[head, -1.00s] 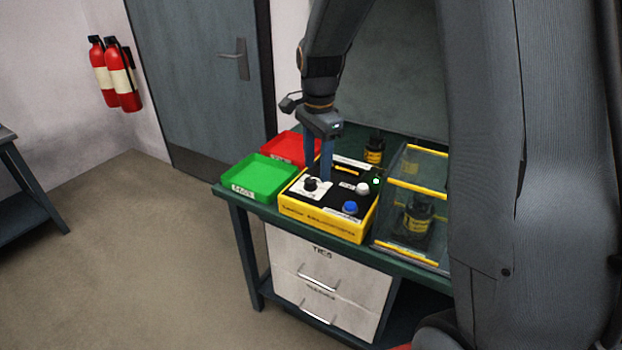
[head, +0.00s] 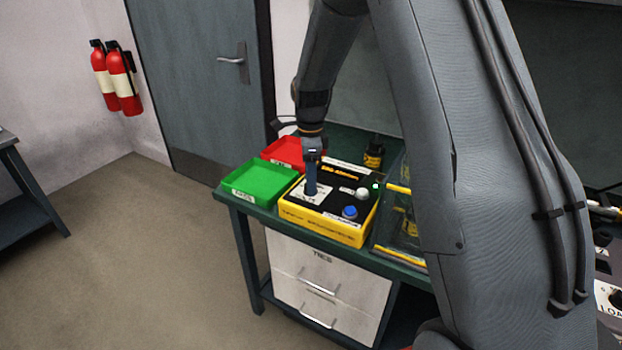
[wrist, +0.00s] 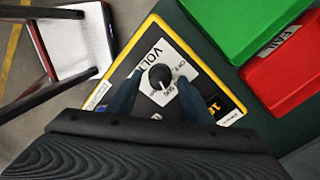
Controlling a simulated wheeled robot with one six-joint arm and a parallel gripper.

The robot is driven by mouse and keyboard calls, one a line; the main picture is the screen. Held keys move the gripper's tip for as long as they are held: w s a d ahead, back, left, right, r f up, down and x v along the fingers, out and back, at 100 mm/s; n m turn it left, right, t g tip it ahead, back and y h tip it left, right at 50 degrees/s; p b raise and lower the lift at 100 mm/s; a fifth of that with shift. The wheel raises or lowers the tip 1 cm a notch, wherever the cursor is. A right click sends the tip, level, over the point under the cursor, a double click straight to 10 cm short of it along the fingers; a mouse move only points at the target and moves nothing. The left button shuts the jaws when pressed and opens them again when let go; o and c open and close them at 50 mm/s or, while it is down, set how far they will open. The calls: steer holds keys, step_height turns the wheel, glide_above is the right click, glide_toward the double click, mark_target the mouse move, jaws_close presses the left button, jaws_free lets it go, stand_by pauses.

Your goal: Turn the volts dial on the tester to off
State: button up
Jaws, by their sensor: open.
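The tester (head: 325,226) is a yellow box with a black top on the green bench. Its volts dial (wrist: 160,76) is a round black knob on a white plate marked VOLTS (wrist: 152,56). In the wrist view a pale pointer mark shows on the knob's lower side; the small scale lettering is hard to read. My gripper (wrist: 159,82) is open, pointing down, with one blue finger on each side of the knob and gaps visible. In the head view my gripper (head: 312,192) stands over the plate and its fingers hide the dial.
A white knob (head: 362,194), a blue knob (head: 350,212) and a green light (head: 376,186) are on the tester's top. A green tray (head: 258,182) and a red tray (head: 292,152) lie to its left.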

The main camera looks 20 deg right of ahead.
steer(key=shift+f, duration=0.35)
steer(key=c, duration=1.1)
steer(key=shift+o, duration=0.2)
